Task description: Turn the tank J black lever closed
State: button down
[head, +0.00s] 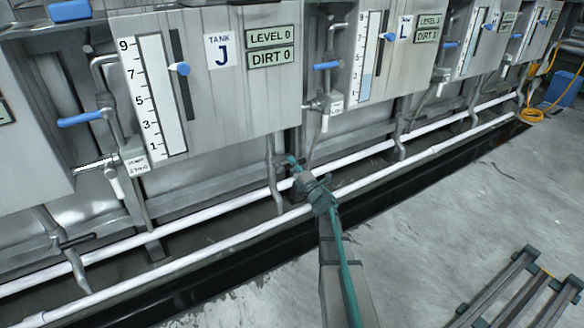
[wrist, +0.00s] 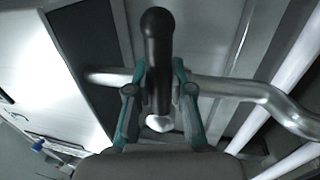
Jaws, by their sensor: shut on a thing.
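Tank J (head: 221,50) is a grey metal tank with a scale, a blue pointer and green plates reading LEVEL 0 and DIRT 0. My gripper (head: 292,161) is low in front of the tank, at its drain pipe (head: 273,175). In the wrist view the black lever (wrist: 157,35) stands between the two teal fingers of my gripper (wrist: 163,72), which are shut on it. The lever lies roughly crosswise to the silver pipe (wrist: 235,88), with a bright metal end at its lower part. In the head view the lever is hidden behind my gripper.
Two long white pipes (head: 375,178) run along the floor channel in front of the tanks, close to my arm. Blue-handled valves (head: 80,119) are higher up. Another dark lever (head: 75,242) is at far left. A metal rack (head: 510,290) stands on open floor at right.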

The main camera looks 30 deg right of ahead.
dwell(0.3)
jog(key=c, duration=1)
grip_release()
jog(key=v, duration=1.2)
jog(key=shift+r, duration=0.1)
